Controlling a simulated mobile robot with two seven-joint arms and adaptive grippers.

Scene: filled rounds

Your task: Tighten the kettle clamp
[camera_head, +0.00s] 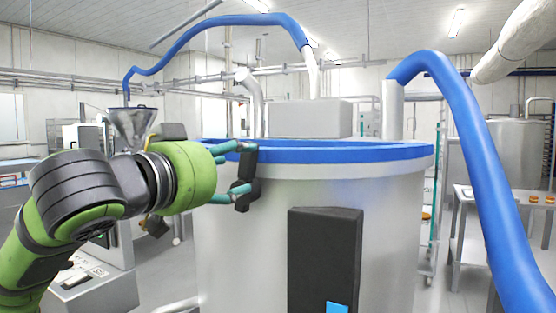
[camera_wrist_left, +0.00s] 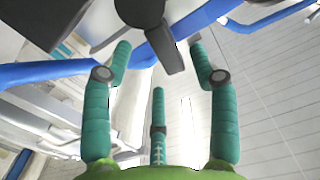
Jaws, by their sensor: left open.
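The kettle (camera_head: 380,225) is a large grey metal vessel with a blue rim in the middle of the head view. Its black clamp (camera_head: 250,165) sits on the left side of the rim. My left gripper (camera_head: 236,170) has green fingers and is open at the clamp, with one finger above and another lower down beside it. In the left wrist view the dark clamp (camera_wrist_left: 143,12), with a handle-like arm, lies just beyond the open fingertips (camera_wrist_left: 158,62). Whether any finger touches it I cannot tell. My right gripper is not in view.
A black box (camera_head: 325,255) is fixed to the kettle's front. A thick blue hose (camera_head: 470,150) runs down at the right. A metal funnel (camera_head: 131,122) stands behind my left arm. A shelf table (camera_head: 490,200) with small orange-filled rounds stands at the right.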

